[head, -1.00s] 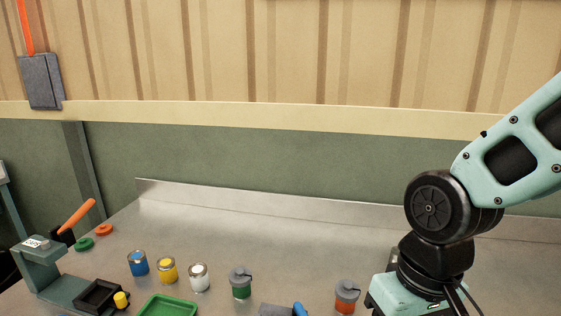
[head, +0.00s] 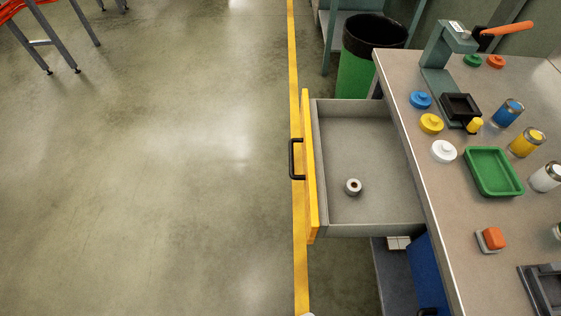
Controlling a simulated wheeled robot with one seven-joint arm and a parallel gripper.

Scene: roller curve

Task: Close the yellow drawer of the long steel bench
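The yellow drawer (head: 309,170) of the long steel bench (head: 455,215) stands pulled out to the left of the bench edge in the head view. Its yellow front carries a black bar handle (head: 292,158) facing left. Its grey inside is open to view, and a small roll (head: 353,186) with a dark centre lies on its floor. My gripper is not in view now, so its distance from the drawer cannot be told.
A green bin with a black liner (head: 373,40) stands just beyond the drawer. A blue container (head: 429,272) and a shelf sit below it. A press (head: 446,45), paint cans, lids and a green tray (head: 493,171) are on the bench. The floor (head: 150,170) to the left is clear.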

